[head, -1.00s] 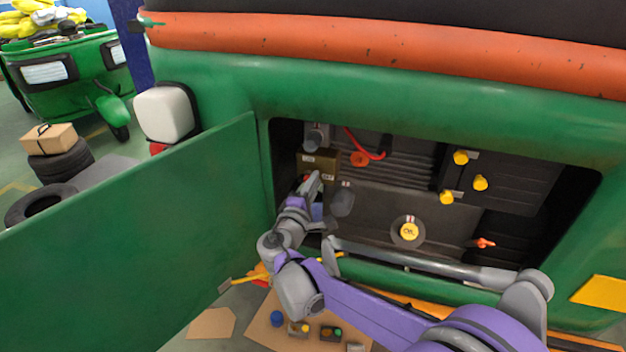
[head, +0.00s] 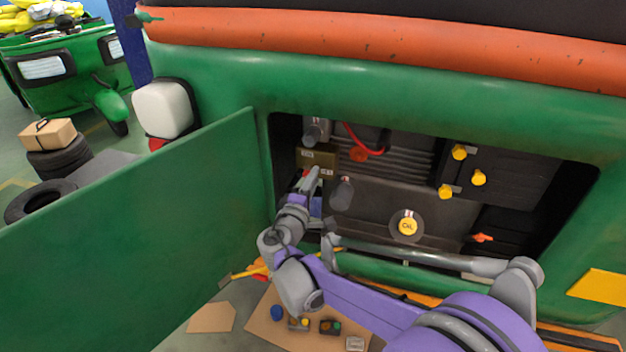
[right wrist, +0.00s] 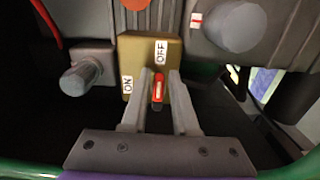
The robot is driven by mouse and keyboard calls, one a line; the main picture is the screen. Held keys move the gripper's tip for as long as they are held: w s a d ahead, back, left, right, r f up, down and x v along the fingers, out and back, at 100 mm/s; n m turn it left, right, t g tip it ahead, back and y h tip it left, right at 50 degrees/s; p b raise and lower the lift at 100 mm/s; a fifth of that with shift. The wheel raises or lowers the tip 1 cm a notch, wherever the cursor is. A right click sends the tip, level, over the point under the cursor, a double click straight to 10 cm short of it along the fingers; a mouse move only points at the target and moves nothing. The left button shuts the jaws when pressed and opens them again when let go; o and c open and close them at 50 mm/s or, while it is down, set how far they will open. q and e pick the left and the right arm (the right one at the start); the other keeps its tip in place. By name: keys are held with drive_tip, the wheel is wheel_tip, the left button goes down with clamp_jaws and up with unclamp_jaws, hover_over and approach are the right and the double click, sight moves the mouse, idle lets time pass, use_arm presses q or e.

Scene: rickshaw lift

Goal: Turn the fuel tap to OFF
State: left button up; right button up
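The fuel tap is a brass-coloured block (right wrist: 143,52) with an ON label and an OFF label. It also shows in the head view (head: 318,157), at the left inside the open engine bay. Its red lever (right wrist: 157,90) with a pale stripe is between the two fingers of my right gripper (right wrist: 163,82). The fingers stand apart, one on each side of the lever, with a gap visible on the right side. In the head view my right gripper (head: 311,180) covers part of the tap's front. Which label the lever points to is hard to tell. My left gripper is not in view.
The green door panel (head: 140,235) stands open left of the bay. A grey cylinder (right wrist: 238,25) and a grey knob (right wrist: 80,77) sit close to the tap. An oil cap (head: 407,226) and yellow knobs (head: 459,152) are further right. Cardboard with small parts lies below.

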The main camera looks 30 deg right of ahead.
drive_tip(key=shift+o, duration=1.1)
drive_tip(key=shift+s+a, duration=0.1)
drive_tip(key=v, duration=1)
drive_tip(key=shift+s+a+b, duration=0.15)
drive_tip(key=shift+s+b, duration=0.1)
drive_tip(key=shift+b, duration=0.15)
drive_tip(key=s+d+f+m+g+y, duration=0.2)
drive_tip(key=s+f+m+g+y, duration=0.25)
drive_tip(key=s+f, duration=0.55)
drive_tip(key=s+a+f+m+g+y, duration=0.1)
drive_tip(key=s+a+f+y, duration=0.2)
drive_tip(key=s+a+y, duration=0.1)
drive_tip(key=s+a+f+m+y+p, duration=0.1)
drive_tip(key=s+a+f+m+y, duration=0.1)
drive_tip(key=s+a+y, duration=0.3)
drive_tip(key=shift+s+a+f+g, duration=0.35)
drive_tip(key=shift+s+a+f, duration=0.15)
drive_tip(key=shift+a, duration=0.25)
